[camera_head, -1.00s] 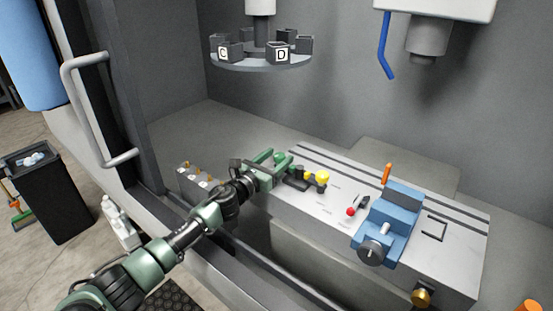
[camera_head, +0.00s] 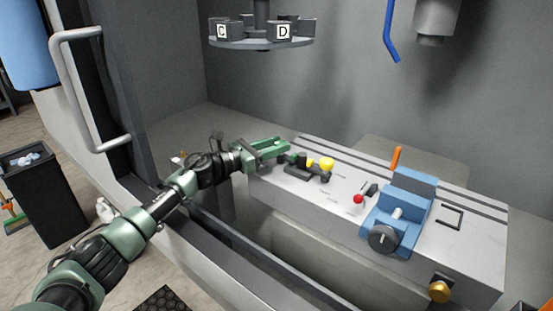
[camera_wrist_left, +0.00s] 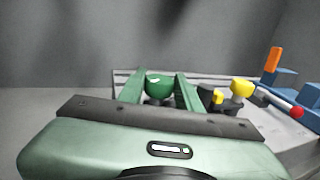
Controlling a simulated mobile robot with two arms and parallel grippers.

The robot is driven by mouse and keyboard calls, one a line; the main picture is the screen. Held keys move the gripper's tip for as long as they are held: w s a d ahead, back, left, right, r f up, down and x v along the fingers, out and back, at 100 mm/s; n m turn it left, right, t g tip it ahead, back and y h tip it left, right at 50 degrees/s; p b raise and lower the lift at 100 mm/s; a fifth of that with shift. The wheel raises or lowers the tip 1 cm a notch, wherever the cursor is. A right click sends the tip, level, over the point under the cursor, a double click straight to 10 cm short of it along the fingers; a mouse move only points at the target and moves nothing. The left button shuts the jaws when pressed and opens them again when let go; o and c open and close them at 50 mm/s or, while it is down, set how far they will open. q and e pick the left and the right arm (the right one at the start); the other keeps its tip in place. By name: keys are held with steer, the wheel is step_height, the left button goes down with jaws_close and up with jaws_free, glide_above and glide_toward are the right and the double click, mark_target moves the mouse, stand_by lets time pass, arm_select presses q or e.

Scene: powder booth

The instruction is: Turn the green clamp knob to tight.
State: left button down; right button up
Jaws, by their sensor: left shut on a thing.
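The green clamp knob (camera_wrist_left: 160,86) is a rounded green piece between my left gripper's two fingers in the left wrist view, with a pale mark on its top left. My left gripper (camera_head: 285,148) reaches in from the left at the table's left end; its green fingers (camera_wrist_left: 160,84) are shut on the knob, one on each side. In the head view the fingers mostly hide the knob. I cannot read how tight the knob stands. My right gripper is in neither view.
Yellow knobs (camera_head: 326,164) on a dark base stand just right of the gripper. A red-tipped lever (camera_head: 358,199) and a blue vise (camera_head: 401,208) with an orange handle (camera_head: 396,158) are farther right. A carousel (camera_head: 262,42) hangs above.

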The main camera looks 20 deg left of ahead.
mark_target(276, 144)
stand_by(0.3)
arm_select(q)
steer(key=c, duration=1)
jaws_free()
steer(key=shift+o, duration=0.2)
step_height(276, 144, up, 20)
steer(key=shift+p, duration=0.4)
